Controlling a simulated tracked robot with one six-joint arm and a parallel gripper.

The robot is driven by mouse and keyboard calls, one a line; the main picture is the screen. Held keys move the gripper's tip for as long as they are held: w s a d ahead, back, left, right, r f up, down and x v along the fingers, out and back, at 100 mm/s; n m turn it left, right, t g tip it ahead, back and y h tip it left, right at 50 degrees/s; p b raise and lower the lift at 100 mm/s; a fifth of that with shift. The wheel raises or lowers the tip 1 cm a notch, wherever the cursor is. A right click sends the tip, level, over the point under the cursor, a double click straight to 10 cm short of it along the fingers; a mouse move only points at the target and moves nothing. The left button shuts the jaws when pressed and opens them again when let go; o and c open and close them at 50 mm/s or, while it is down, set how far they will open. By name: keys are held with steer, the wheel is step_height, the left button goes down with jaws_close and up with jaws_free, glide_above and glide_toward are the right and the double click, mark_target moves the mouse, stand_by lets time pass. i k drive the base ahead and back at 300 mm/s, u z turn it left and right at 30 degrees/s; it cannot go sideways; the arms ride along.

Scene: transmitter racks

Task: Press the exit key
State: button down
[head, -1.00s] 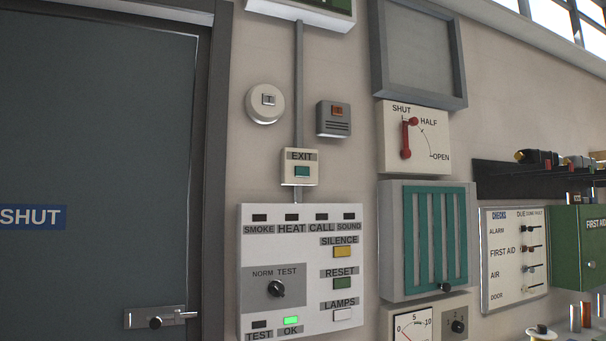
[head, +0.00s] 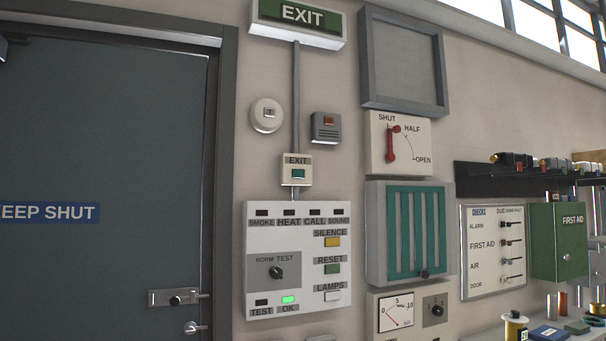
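The exit key is a small teal button (head: 298,174) on a cream box marked EXIT (head: 297,160). The box is fixed to the wall at the lower end of a grey conduit, just above the white alarm panel. Nothing covers the key in the head view. My gripper is not in view.
The white alarm panel (head: 297,240) has a lit green OK lamp (head: 288,300) and several buttons. A dark door (head: 100,130) marked KEEP SHUT stands at left. A green EXIT sign (head: 301,14) hangs above. To the right are a lever plate (head: 402,158), a teal vent (head: 402,230) and a shelf (head: 520,180).

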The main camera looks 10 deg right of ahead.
mark_target(297, 173)
steer(key=k, duration=0.85)
steer(key=u, duration=0.2)
steer(key=i, duration=0.65)
steer(key=u, duration=0.6)
steer(key=i, duration=1.55)
steer(key=u, duration=0.05)
